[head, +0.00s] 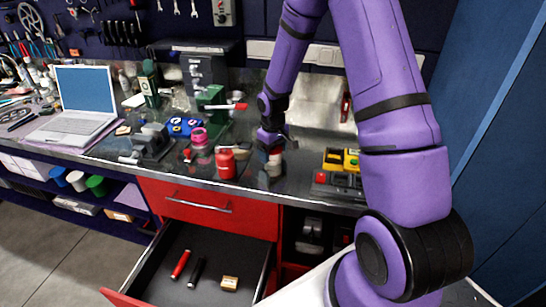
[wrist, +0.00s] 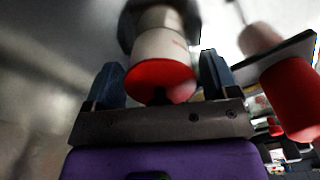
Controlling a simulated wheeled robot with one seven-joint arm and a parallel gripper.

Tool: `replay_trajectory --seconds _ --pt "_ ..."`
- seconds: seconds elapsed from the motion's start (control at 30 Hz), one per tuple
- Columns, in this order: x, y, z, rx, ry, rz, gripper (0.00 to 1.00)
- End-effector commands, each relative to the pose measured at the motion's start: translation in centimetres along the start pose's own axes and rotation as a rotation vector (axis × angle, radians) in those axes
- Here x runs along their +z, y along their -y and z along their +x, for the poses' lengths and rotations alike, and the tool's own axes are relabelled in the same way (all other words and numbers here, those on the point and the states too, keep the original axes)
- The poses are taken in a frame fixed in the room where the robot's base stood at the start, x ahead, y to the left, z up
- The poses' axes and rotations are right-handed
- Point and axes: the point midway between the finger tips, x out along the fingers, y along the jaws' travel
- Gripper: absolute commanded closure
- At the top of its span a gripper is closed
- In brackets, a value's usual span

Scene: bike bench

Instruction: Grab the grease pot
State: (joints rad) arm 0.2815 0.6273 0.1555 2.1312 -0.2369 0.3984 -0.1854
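A small white pot with a red lid, which I take to be the grease pot (head: 273,168), stands near the front edge of the bench, right of a red container. In the wrist view the pot (wrist: 160,52) lies between my two fingers, its red lid towards my palm. My gripper (head: 269,143) is above the pot in the head view, with the arm coming down from above. In the wrist view my gripper (wrist: 161,78) has its fingers spread on either side of the pot. They look close to its sides; contact is not clear.
The red container (head: 226,163) stands close on the left. A pink-lidded jar (head: 198,137) and a green vise-like tool (head: 214,108) are further left and back. A yellow-and-black item (head: 341,160) is to the right. An open drawer (head: 190,232) juts out below.

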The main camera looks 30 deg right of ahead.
Motion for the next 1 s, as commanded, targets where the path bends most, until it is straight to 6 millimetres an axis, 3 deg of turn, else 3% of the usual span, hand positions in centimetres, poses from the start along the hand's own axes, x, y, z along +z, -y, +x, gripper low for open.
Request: replay_trajectory --seconds 0.03,0.17,0.2,0.63,1.0 --pt "0.0 0.0 0.0 0.000 0.000 0.000 0.32" --pt "0.0 0.0 0.0 0.000 0.000 0.000 0.62" --pt "0.0 0.0 0.0 0.000 0.000 0.000 0.64" --pt "0.0 0.0 -0.4 0.001 -0.001 0.000 0.64" --pt "0.0 0.0 -3.3 0.001 -0.002 0.000 0.64"
